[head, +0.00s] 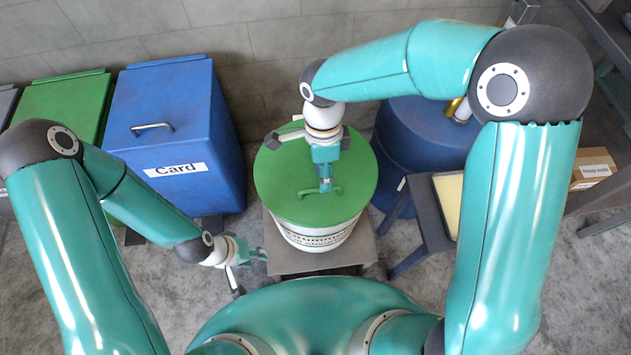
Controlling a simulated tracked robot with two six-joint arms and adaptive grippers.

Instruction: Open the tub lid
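The tub (318,236) is white with printed lettering and stands upright on a low grey stand. Its round green lid (285,192) lies flat on top and covers it. A green lid handle (335,189) shows near the lid's front half. My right gripper (310,140) is over the back half of the lid, its fingers spread; part of it overlaps the handle in the picture, and I cannot tell whether it touches. My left gripper (249,272) is open and empty, in front of and left of the tub.
A blue bin labelled Card (172,125) stands left of the tub, with a green bin (62,100) beyond it. A blue drum (403,150) stands behind right. A dark bench with a yellowish tray (449,203) and a cardboard box (592,170) are at right.

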